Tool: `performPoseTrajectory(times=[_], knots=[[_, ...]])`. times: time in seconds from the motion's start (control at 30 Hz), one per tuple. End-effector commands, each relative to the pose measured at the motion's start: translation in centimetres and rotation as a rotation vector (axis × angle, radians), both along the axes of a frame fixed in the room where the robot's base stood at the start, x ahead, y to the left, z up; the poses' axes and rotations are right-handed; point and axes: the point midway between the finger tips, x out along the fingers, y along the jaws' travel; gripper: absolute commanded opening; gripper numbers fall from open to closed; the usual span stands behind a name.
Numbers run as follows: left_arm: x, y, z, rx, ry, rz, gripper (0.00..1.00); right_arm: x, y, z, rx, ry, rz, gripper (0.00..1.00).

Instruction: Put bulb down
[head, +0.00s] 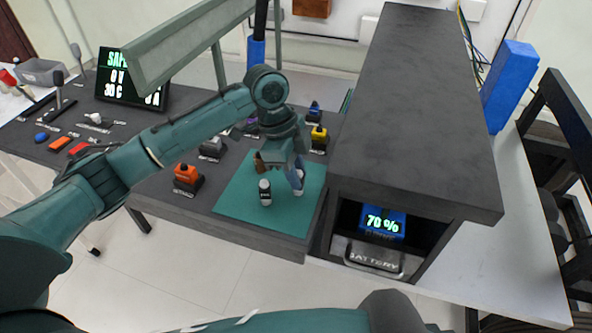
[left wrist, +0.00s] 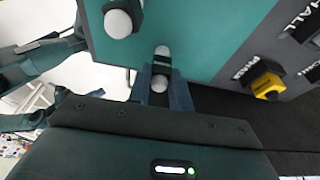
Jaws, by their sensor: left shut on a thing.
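My left gripper (head: 292,176) is over the right part of the green mat (head: 238,205), pointing down. It is shut on a bulb (head: 299,189), which is white and mostly hidden by the fingers in the head view. In the left wrist view the bulb (left wrist: 161,83) shows white and dark between the two fingers (left wrist: 161,92). I cannot tell whether it touches the mat. A second bulb (head: 265,194), dark-bodied with a white top, stands upright on the mat to the left; it also shows in the left wrist view (left wrist: 121,22). My right gripper is out of view.
A dark box-shaped housing (head: 420,100) with a battery drawer (head: 375,257) stands close right of the mat. An orange switch (head: 187,175) is left of the mat; a yellow one (head: 319,137) is behind it. The mat's front part is clear.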

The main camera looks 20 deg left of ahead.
Motion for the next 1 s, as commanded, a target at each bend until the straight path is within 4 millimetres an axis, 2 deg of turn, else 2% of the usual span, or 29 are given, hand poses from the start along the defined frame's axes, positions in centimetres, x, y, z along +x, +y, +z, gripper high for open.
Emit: performPoseTrajectory(times=[0.1,0.13,0.4,0.63,0.73,0.87,1.0], knots=[[0.0,0.0,-0.1,0.0,0.0,0.0,0.0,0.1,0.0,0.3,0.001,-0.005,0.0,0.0],[0.0,0.0,-0.2,0.0,0.0,0.0,0.22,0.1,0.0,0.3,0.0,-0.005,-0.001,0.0],[0.0,0.0,-0.2,0.0,0.0,0.0,0.43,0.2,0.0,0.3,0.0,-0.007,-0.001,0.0],[0.0,0.0,-0.1,0.0,-0.001,0.0,0.43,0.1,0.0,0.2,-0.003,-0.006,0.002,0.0],[0.1,0.1,0.6,-0.001,-0.002,0.001,0.43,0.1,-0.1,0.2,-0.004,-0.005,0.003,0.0],[0.2,0.7,2.6,0.0,-0.005,0.002,0.43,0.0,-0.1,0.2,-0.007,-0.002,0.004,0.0],[0.2,1.5,5.6,-0.001,-0.005,0.0,0.43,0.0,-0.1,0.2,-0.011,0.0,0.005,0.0]])
